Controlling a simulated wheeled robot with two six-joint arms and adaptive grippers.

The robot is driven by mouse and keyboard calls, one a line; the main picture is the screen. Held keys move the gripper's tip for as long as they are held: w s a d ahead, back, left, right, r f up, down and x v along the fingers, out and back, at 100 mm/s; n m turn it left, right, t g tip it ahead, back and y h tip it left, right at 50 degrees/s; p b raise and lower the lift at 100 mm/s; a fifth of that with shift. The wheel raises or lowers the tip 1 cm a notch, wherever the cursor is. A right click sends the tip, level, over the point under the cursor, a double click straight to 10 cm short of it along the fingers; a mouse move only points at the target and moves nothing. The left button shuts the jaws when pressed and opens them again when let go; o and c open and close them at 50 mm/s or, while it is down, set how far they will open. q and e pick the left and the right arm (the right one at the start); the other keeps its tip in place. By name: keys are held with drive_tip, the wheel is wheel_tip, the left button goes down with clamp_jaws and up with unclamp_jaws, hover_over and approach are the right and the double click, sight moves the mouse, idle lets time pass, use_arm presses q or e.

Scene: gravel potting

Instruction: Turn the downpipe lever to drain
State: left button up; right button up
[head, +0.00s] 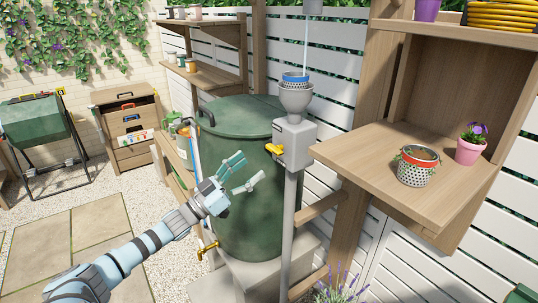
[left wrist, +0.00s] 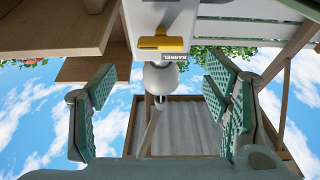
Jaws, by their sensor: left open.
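The yellow downpipe lever (head: 275,149) is on the front of the grey diverter box (head: 296,150), beside the green water barrel. In the left wrist view the lever (left wrist: 162,43) lies crosswise on the box, next to a label reading BARREL (left wrist: 175,57). No drain label can be made out. My left gripper (head: 248,171) is open and empty, in front of the barrel, below and left of the lever. Its two fingers stand wide apart in the left wrist view (left wrist: 162,95), with the lever beyond them and apart from them. My right gripper is not in view.
A blue-rimmed strainer (head: 295,79) sits in the funnel (head: 296,98) above the box, with a thin stream falling into it. The barrel (head: 240,200) stands close behind my gripper. A wooden shelf (head: 375,150) with a perforated pot (head: 417,170) juts out at right.

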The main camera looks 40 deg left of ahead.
sight(271, 151)
use_arm(q)
drive_tip(key=x, duration=0.8)
drive_tip(key=shift+f+p, duration=0.1)
drive_tip(key=shift+p, duration=0.3)
drive_tip(key=shift+a, duration=0.1)
drive_tip(key=shift+c, duration=0.4)
drive_tip(key=c, duration=1.1)
drive_tip(key=shift+f, duration=0.1)
